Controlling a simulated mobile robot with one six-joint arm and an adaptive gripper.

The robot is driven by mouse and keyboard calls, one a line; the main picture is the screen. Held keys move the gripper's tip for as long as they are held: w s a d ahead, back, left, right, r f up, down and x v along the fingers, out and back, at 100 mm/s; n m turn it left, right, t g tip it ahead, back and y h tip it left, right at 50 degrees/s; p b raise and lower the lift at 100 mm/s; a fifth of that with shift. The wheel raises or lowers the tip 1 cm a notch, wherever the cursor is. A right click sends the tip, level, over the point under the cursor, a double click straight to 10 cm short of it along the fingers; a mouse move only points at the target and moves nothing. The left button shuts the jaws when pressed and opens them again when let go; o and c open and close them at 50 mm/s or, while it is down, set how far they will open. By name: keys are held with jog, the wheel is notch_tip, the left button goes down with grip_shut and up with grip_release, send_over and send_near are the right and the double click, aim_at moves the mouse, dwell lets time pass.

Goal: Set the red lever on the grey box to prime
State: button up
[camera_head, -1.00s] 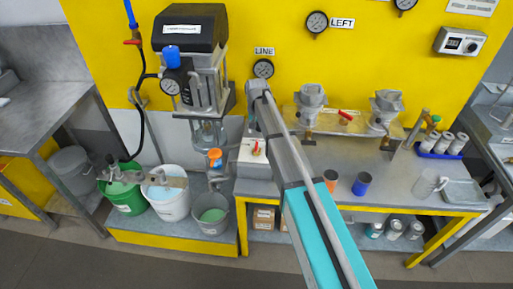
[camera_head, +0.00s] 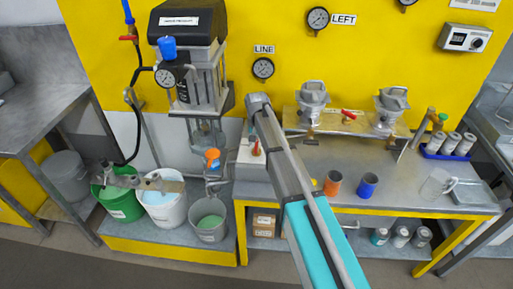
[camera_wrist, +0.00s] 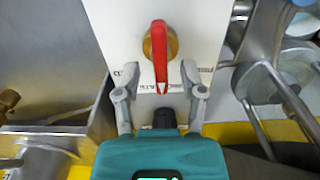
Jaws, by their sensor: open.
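The red lever (camera_wrist: 160,62) is on a round brass hub on the pale grey box (camera_wrist: 197,22). In the wrist view its tip points down toward my gripper, along a row of small, partly hidden dark labels. My gripper (camera_wrist: 160,70) is open, with one finger on each side of the lever's lower half. Gaps show on both sides, and nothing is held. In the head view the grey box (camera_head: 250,170) and its red lever (camera_head: 256,149) are just left of my arm, which partly covers the box. I cannot make out my fingers there.
Buckets (camera_head: 210,222) and a pump (camera_head: 190,75) are left of the box. A bench (camera_head: 410,190) at right bears an orange cup (camera_head: 332,184), a blue cup (camera_head: 366,186) and metal fittings. In the wrist view, metal pipes (camera_wrist: 262,45) stand close at right.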

jog(key=shift+f+b, duration=0.3)
jog(key=shift+f, duration=0.2)
grip_shut()
